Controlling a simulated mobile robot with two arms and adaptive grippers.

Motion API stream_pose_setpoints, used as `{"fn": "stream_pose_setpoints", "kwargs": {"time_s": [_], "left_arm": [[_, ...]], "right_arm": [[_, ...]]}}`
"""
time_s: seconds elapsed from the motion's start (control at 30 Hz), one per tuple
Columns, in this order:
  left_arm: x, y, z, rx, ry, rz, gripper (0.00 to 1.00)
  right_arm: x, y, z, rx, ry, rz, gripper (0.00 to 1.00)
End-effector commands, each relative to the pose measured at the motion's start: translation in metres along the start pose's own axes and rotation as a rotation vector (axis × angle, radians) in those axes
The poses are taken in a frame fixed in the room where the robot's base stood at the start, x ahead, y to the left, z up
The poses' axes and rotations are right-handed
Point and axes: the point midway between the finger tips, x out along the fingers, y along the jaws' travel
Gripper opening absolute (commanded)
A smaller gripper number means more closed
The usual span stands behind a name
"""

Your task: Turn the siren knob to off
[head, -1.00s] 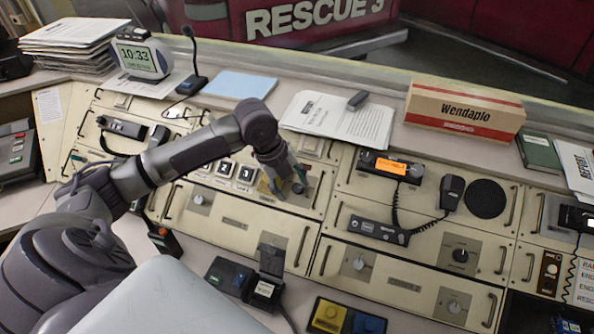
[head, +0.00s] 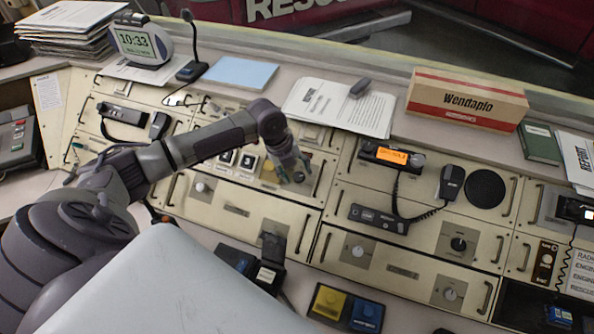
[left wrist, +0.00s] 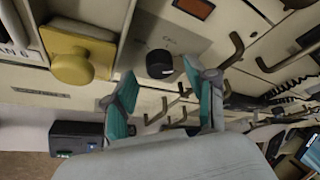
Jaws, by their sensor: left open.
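A dark round knob (head: 299,177) sits on a grey plate on the cream console, right of a yellow button (head: 268,172). In the left wrist view the black knob (left wrist: 160,63) lies just beyond my fingertips, with the yellow button (left wrist: 73,66) to its left. I cannot read a siren label or the knob's setting. My left gripper (head: 290,168) is at this knob, partly covering its plate in the head view. Its two teal-padded fingers (left wrist: 160,82) are apart, one to each side of the knob's line, with nothing held. My right gripper is not seen.
Another black knob (head: 458,244) and a silver knob (head: 358,252) are on lower panels. A radio with orange display (head: 393,154) and corded handset (head: 452,187) stands to the right. Papers (head: 338,106) lie behind. Bent drawer handles (left wrist: 232,50) are close beside the right finger.

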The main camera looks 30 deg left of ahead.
Motion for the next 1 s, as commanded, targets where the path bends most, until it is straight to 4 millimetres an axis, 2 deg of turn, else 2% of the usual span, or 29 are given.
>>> {"fn": "stream_pose_setpoints", "kwargs": {"time_s": [0.17, 0.47, 0.8, 1.0], "left_arm": [[0.0122, 0.0001, 0.0001, 0.000, -0.001, 0.001, 0.56], [0.0140, 0.0001, 0.0000, 0.001, -0.001, 0.000, 0.55], [0.0137, 0.0002, 0.0001, 0.000, -0.001, 0.001, 0.00], [0.0135, 0.0006, 0.0002, -0.010, -0.001, -0.004, 0.00]], "right_arm": [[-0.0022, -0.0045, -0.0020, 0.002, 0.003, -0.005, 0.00], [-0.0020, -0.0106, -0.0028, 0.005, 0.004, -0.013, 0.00], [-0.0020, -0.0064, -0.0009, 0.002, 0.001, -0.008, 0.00], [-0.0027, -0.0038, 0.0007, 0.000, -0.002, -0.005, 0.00]]}}
